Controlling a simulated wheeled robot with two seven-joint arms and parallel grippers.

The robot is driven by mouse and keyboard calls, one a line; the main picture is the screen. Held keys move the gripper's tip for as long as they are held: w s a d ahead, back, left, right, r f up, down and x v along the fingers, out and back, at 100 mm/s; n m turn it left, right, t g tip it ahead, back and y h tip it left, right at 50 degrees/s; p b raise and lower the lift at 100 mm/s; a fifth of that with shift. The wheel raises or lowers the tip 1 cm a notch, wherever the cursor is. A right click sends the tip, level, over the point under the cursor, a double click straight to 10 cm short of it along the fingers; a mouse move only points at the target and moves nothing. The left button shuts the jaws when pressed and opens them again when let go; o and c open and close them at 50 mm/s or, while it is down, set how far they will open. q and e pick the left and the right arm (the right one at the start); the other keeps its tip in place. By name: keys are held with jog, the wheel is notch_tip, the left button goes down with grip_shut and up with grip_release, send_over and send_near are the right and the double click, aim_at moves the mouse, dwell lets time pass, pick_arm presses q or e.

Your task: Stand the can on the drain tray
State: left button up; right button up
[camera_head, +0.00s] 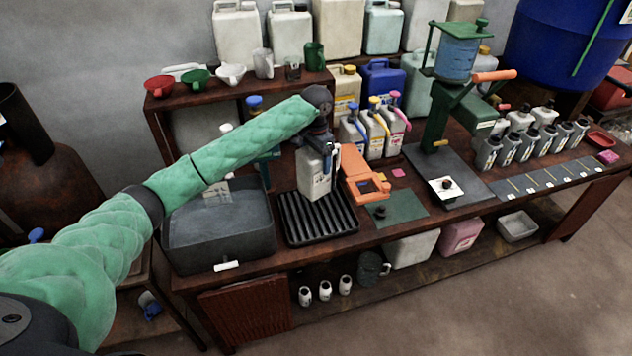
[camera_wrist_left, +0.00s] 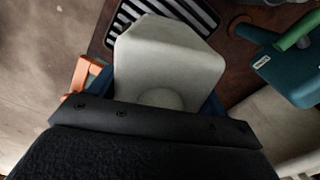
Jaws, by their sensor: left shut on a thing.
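A pale grey-white can (camera_head: 314,179) with a small label hangs upright, or nearly so, under my left gripper (camera_head: 318,150). The gripper is shut on its upper part. In the left wrist view the can (camera_wrist_left: 168,62) fills the middle, between the blue fingers of the gripper (camera_wrist_left: 160,98). The black ribbed drain tray (camera_head: 318,228) lies directly below the can in the head view, and its slats (camera_wrist_left: 180,12) show past the can in the wrist view. I cannot tell whether the can's base touches the tray. My right gripper is not in view.
A grey basin (camera_head: 218,238) stands left of the tray. An orange tool (camera_head: 362,180) and a green mat (camera_head: 400,208) lie close on the right. Several jugs (camera_head: 373,130) stand behind. A wooden shelf (camera_head: 235,90) with funnels rises at the back left.

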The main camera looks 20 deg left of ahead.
pick_arm(q)
notch_tip(320, 180, down, 6)
jog(key=shift+p, duration=0.8)
jog(key=shift+f, duration=0.55)
jog(key=shift+f+p, duration=0.65)
jog(key=shift+f, duration=0.95)
jog(key=o, duration=1.3)
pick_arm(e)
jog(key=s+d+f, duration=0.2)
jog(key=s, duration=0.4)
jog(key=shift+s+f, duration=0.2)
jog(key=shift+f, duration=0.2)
